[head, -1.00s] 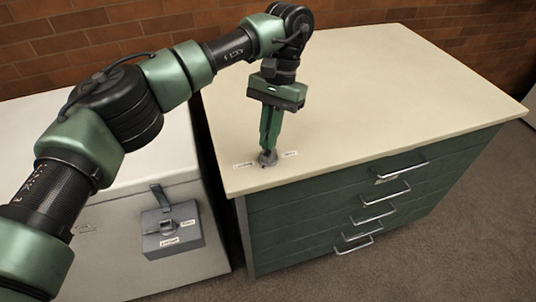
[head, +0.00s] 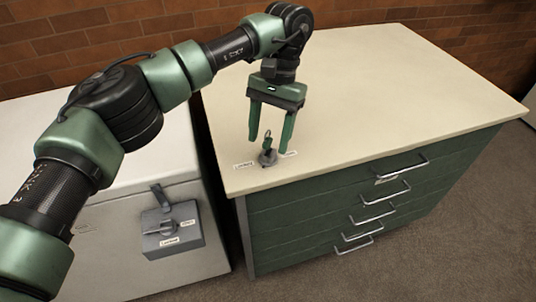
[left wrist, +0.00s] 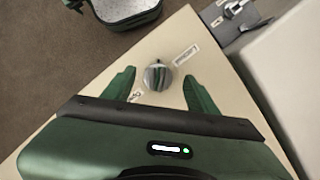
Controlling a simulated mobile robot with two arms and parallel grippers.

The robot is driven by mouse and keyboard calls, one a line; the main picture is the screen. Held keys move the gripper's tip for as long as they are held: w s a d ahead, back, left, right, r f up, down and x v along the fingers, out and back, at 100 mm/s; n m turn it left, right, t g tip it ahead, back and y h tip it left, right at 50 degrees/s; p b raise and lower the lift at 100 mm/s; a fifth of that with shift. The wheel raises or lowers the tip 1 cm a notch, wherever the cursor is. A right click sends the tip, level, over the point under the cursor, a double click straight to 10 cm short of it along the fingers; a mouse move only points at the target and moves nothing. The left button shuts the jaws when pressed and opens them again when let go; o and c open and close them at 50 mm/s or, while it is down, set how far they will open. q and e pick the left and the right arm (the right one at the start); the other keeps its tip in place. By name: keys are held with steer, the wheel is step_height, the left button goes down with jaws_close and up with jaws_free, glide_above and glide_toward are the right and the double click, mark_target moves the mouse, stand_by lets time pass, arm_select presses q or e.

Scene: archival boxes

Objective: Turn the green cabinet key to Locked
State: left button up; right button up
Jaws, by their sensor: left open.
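The small green key (head: 267,138) stands in a round grey lock (head: 268,158) on the cabinet top, near its front left corner. A Locked label (head: 243,165) lies to its left and another label (head: 290,153), seemingly Open, to its right. In the left wrist view the key (left wrist: 157,74) sits between the two labels; I cannot tell exactly which one it points at. My left gripper (head: 269,146) is open above the lock, pointing down. Its fingers stand apart on both sides of the key, with gaps visible. My right gripper is not in view.
The green cabinet (head: 400,60) has a wide, bare cream top and several drawers with metal handles. To the left, a pale chest (head: 105,255) carries a grey lock box (head: 172,230) with its own labels. A dark gap separates the two. A brick wall stands behind.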

arm_select(q)
steer(key=p+v, duration=0.8)
steer(key=v, duration=0.1)
stand_by(0.7)
